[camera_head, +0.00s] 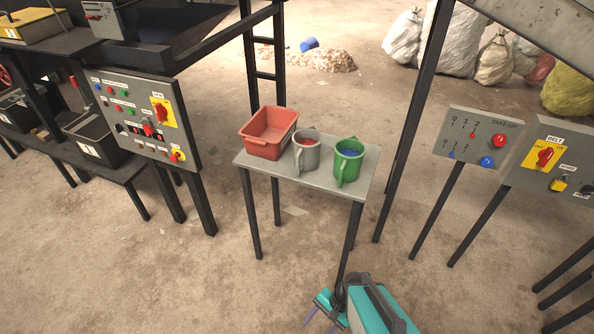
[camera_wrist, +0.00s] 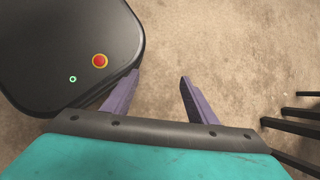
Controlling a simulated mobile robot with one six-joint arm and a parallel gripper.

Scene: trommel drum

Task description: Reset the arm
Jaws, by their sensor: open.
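My gripper (camera_head: 322,313) is at the bottom of the head view, in front of the small table and low over the floor. In the wrist view its two purple fingers (camera_wrist: 155,92) are apart with bare floor between them. It is open and holds nothing. My teal arm housing (camera_head: 377,308) shows beside it at the bottom of the head view.
A grey table (camera_head: 325,183) holds a red bin (camera_head: 268,135), a grey jug (camera_head: 306,155) and a green jug (camera_head: 347,163). Control panels stand left (camera_head: 147,118) and right (camera_head: 478,137). Dark legs (camera_wrist: 290,125) show at right in the wrist view. Open floor lies left of my gripper.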

